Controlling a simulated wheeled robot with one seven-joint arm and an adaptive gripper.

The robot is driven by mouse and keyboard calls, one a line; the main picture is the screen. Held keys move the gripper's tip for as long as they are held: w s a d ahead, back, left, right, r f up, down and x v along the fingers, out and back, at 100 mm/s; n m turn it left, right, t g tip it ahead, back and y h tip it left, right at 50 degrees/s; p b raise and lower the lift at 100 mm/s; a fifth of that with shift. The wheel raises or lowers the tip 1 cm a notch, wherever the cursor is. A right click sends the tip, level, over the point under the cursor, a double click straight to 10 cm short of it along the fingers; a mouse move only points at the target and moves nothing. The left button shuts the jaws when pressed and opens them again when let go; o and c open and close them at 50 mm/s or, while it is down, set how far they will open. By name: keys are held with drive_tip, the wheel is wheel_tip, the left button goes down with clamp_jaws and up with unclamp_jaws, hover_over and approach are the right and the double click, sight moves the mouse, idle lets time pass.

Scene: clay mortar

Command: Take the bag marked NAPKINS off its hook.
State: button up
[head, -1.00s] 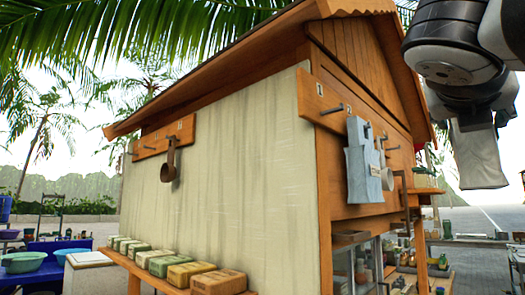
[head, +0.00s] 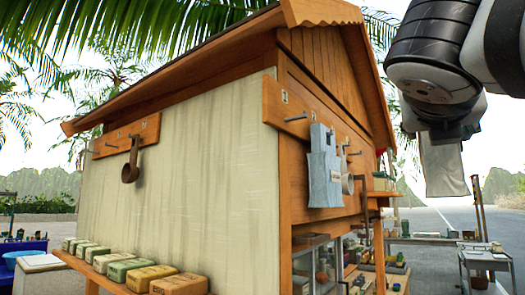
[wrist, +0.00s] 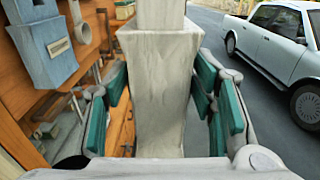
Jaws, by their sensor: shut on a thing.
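My gripper (wrist: 161,80) is shut on a whitish cloth bag (wrist: 160,105), with teal finger pads on both sides of it. In the head view the held bag (head: 442,168) hangs below my dark gripper (head: 441,130) at the upper right, clear of the stall and its hooks. No marking is readable on it. A pale blue bag (head: 323,170) hangs from a hook on the stall's wooden side board. It also shows at upper left in the wrist view (wrist: 40,50), with a small label too blurred to read.
The stall's hook board (head: 272,103) has several pegs, one with a light mug (head: 347,184). A brown ladle (head: 131,162) hangs on the left wall above wrapped blocks (head: 150,275). A metal cart (head: 487,262) stands at right. A white car (wrist: 278,45) is on the road.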

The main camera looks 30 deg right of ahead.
drive_tip(key=s, duration=0.1)
drive_tip(key=s+d+p, duration=0.1)
drive_tip(key=s, duration=0.1)
drive_tip(key=s+p, duration=0.1)
drive_tip(key=shift+s+d, duration=0.35)
drive_tip(key=shift+a, duration=0.1)
idle(0.3)
